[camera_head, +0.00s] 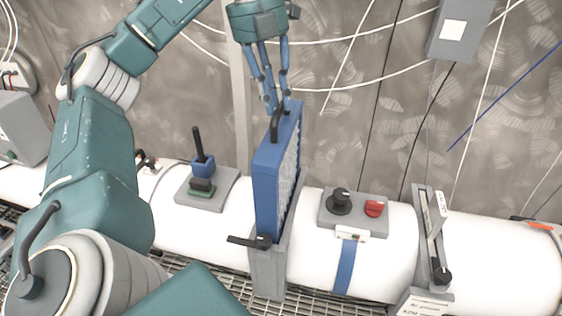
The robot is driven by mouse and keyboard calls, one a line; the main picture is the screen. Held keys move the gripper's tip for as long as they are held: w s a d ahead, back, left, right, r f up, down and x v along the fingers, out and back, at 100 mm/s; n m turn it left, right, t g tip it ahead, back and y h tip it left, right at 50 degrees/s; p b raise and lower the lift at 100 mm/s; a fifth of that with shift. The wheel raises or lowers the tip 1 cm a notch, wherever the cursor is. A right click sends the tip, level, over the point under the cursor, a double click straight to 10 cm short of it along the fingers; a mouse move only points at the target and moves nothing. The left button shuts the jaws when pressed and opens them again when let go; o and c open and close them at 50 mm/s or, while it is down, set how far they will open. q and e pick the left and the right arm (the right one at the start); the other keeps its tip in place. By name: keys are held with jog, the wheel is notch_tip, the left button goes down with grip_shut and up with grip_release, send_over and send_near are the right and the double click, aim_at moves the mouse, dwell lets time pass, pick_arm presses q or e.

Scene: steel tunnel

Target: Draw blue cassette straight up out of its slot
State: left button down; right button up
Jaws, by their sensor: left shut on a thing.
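The blue cassette (268,190) is a tall, thin blue frame with a pale pleated face on its right side. It stands upright in the grey slot housing (268,275) on the white pipe. Its lower end is hidden inside the housing. A black handle (275,128) sits on its top edge. My left gripper (277,108) points down from above and is shut on this handle. A black lever (249,241) crosses the front of the cassette at the top of the housing. My right gripper is not in view.
A grey plate with a blue-and-black lever switch (203,168) is left of the cassette. A grey panel (352,209) with a black knob and red switch is to the right. A clamp (436,235) stands further right. Cables hang along the wall behind; a grey box (460,28) is upper right.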

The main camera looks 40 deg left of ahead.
pick_arm(q)
jog(key=shift+r, duration=2.5)
